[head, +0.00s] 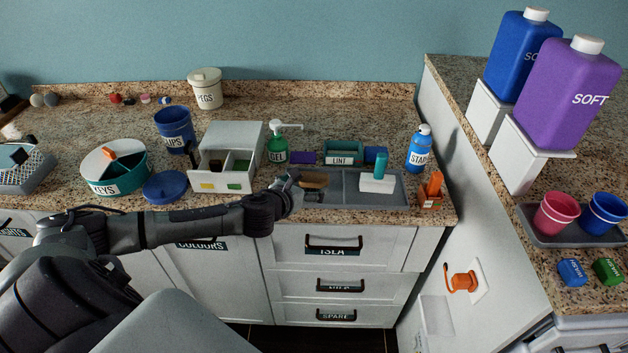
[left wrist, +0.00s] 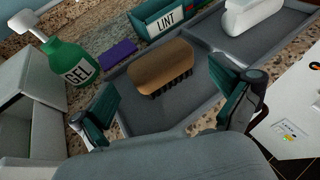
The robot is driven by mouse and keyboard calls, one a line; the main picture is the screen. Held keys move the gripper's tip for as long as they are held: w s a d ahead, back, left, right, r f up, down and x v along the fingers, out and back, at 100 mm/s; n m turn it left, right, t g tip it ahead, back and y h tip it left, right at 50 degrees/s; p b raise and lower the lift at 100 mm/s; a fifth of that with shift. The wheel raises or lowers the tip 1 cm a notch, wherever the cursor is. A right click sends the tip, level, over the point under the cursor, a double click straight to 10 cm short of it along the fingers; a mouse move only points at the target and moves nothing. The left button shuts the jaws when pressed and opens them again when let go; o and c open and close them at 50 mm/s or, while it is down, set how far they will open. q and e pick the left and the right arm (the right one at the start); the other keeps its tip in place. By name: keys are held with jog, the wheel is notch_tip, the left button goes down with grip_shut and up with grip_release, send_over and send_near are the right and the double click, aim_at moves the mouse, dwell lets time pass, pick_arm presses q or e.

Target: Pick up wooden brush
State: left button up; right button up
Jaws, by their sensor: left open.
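The wooden brush (left wrist: 160,68) lies in the left compartment of a grey tray (left wrist: 155,118), with its dark bristles facing the near side. It also shows in the head view (head: 313,180), partly hidden by my gripper. My left gripper (left wrist: 165,105) is open, its teal-padded fingers spread to either side of the brush and apart from it. In the head view my left gripper (head: 290,183) is at the left end of the tray. My right gripper is not in view.
A white and teal item (head: 378,183) lies in the tray's right compartment. A green GEL bottle (head: 277,149), a purple block (head: 302,158) and a LINT box (head: 342,153) stand behind. A white drawer box (head: 225,160) is left, and an orange item (head: 431,190) is right.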

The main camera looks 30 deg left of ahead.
aim_at(310, 181)
pick_arm(q)
jog(key=p+x, duration=0.1)
jog(key=x, duration=0.3)
jog(key=shift+w+f, duration=0.1)
jog(key=shift+w, duration=0.25)
jog(key=shift+s, duration=0.1)
jog(key=c, duration=1)
